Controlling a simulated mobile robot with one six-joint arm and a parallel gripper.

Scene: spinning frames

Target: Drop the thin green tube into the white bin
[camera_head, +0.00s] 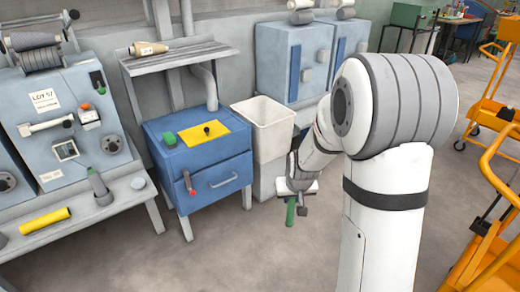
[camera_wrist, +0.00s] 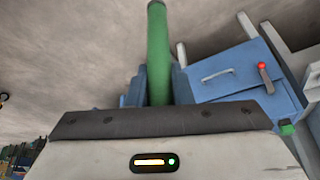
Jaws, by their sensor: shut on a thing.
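The thin green tube (camera_head: 290,211) hangs below my gripper (camera_head: 297,192) in the head view. In the wrist view the tube (camera_wrist: 158,55) stands out from between the jaws (camera_wrist: 160,88), which are shut on it. The white bin (camera_head: 264,125) stands behind and to the left of my gripper in the head view, on a pale block beside the blue cabinet. The bin's open top faces up, and the part of its inside that shows looks empty. The gripper and tube are apart from the bin, lower in the picture. The bin does not show clearly in the wrist view.
A blue cabinet (camera_head: 205,165) with a yellow top panel and a red-tipped lever stands left of the bin. A grey bench with a yellow tube (camera_head: 45,221) is at the left. Orange trolleys (camera_head: 492,100) stand at the right. Open floor (camera_head: 270,255) lies in front.

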